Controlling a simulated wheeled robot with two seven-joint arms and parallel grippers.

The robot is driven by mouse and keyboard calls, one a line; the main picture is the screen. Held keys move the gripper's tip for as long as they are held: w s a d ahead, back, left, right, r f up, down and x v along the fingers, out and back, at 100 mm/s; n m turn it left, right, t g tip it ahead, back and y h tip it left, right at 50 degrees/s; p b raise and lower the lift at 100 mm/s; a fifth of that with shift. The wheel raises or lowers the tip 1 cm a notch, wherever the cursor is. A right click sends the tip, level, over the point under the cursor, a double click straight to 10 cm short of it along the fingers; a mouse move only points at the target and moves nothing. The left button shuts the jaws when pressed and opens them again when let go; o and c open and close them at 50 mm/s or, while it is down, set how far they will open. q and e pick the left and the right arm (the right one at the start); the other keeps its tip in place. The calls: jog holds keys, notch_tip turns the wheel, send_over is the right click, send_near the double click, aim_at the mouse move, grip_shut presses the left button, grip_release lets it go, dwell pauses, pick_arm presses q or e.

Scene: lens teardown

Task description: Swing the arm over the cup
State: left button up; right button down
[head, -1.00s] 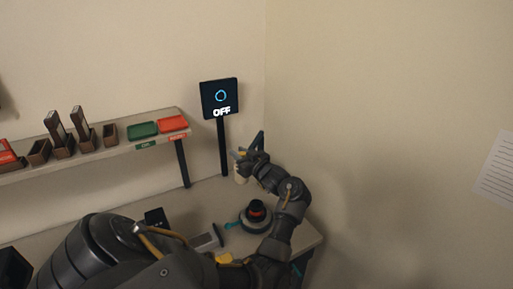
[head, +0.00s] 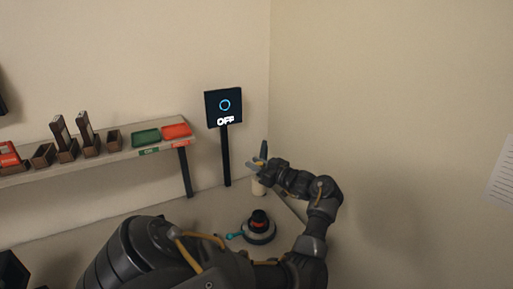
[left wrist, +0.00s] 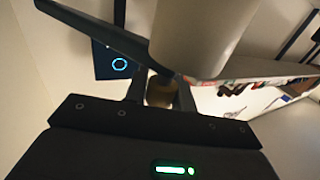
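My left gripper (head: 261,163) is high at the back right corner of the bench. A pale, tapered cylinder (head: 258,187), which looks like the cup, hangs just below its fingers. In the left wrist view the cylinder (left wrist: 202,35) fills the top middle, with one end against the dark fingers. The gripper appears shut on it, though the grip surfaces are partly hidden. My right gripper is not in view.
A round dark fixture (head: 259,228) with a blue handle stands on the bench below the arm. A black OFF sign (head: 224,107) stands behind. A shelf (head: 100,157) at left carries holders, a green tray (head: 146,137) and a red tray (head: 177,130).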

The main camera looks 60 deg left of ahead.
pick_arm(q)
jog(key=o, duration=0.4)
jog(key=shift+w+r, duration=0.1)
jog(key=shift+w, duration=0.05)
jog(key=shift+o, duration=0.2)
jog(key=shift+d, duration=0.2)
jog(key=b+v, duration=0.4)
jog(key=v, duration=0.6)
jog(key=shift+d, duration=0.2)
